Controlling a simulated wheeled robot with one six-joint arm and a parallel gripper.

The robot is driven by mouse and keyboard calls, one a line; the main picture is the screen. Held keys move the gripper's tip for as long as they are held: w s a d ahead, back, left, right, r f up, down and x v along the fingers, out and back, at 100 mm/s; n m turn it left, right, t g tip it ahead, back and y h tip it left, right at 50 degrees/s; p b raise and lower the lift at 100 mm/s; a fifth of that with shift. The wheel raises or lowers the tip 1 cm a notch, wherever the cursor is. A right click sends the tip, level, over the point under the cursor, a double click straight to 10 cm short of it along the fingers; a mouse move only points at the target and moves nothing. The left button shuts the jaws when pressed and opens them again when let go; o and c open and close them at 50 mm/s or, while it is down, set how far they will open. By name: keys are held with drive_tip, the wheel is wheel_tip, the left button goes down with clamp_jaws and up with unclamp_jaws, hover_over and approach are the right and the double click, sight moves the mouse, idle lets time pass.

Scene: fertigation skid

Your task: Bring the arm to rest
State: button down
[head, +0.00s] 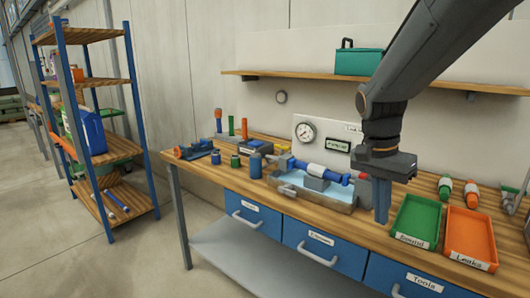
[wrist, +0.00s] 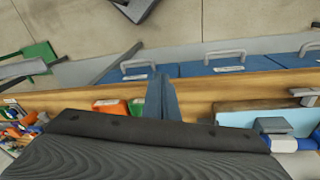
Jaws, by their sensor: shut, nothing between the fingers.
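My arm reaches in from the top right of the head view. My gripper (head: 381,215) points down over the workbench (head: 335,222), with its two blue fingers pressed together and nothing between them. It is between the water basin (head: 318,192) on its left and the green tray (head: 414,219) on its right. In the wrist view my gripper (wrist: 162,92) also shows as one closed blue shape over the bench's front edge. I cannot tell how far the fingertips are above the bench top.
An orange tray (head: 470,236) lies beside the green one. A blue-and-white pipe assembly (head: 318,170) spans the basin. A gauge panel (head: 322,132) stands behind it. A wall shelf (head: 300,75) carries a teal toolbox (head: 357,61). A storage rack (head: 104,150) stands left; floor is clear between.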

drive_tip(key=s+a+f+n+y, duration=0.2)
drive_tip(key=s+a+f+n, duration=0.5)
drive_tip(key=s+f+n, duration=0.4)
drive_tip(key=shift+s+f, duration=0.5)
drive_tip(key=shift+s, duration=0.25)
